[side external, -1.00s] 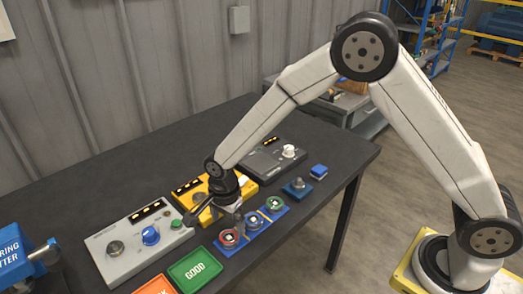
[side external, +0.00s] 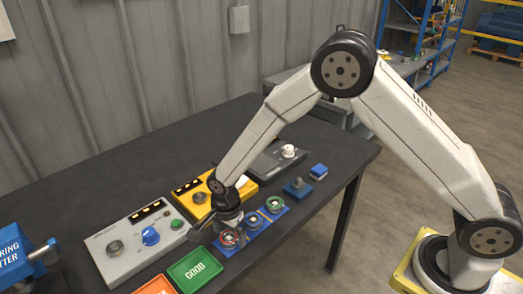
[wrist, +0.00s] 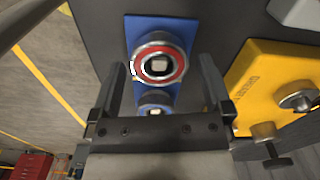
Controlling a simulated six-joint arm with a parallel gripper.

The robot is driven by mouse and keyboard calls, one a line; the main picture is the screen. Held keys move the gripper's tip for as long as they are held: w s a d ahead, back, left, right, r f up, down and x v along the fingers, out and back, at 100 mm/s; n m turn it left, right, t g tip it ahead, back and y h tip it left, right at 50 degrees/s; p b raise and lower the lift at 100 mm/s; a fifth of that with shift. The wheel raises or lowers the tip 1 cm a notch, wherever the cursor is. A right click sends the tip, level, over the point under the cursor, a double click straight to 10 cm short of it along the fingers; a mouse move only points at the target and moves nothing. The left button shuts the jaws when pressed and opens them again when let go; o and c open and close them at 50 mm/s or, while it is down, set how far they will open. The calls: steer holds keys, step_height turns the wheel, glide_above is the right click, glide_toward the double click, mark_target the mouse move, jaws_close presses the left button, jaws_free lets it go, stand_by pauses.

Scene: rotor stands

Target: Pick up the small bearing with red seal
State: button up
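The bearing with the red seal (wrist: 178,64) sits on the near end of a blue plate (side external: 266,231), on a post showing through its centre. In the wrist view it lies between and just beyond the fingertips of my gripper (wrist: 162,68). My gripper is open and empty, with one finger on each side. In the side view my gripper (side external: 231,228) hangs pointing down over this bearing and partly hides it. A blue-sealed bearing (side external: 254,222) and a green-sealed bearing (side external: 275,204) stand on the same plate.
A grey device (side external: 122,262) and a yellow device (side external: 205,208) stand to the left and behind the plate. A dark grey device (side external: 270,163) and a small blue block (side external: 318,171) are farther back.

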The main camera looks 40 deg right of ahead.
steer(key=c, duration=1.2)
steer(key=shift+r, duration=0.2)
steer(key=shift+r, duration=0.85)
steer(key=s+d+r, duration=0.4)
steer(key=s+r, duration=0.7)
steer(key=s, duration=0.2)
steer(key=shift+s, duration=0.2)
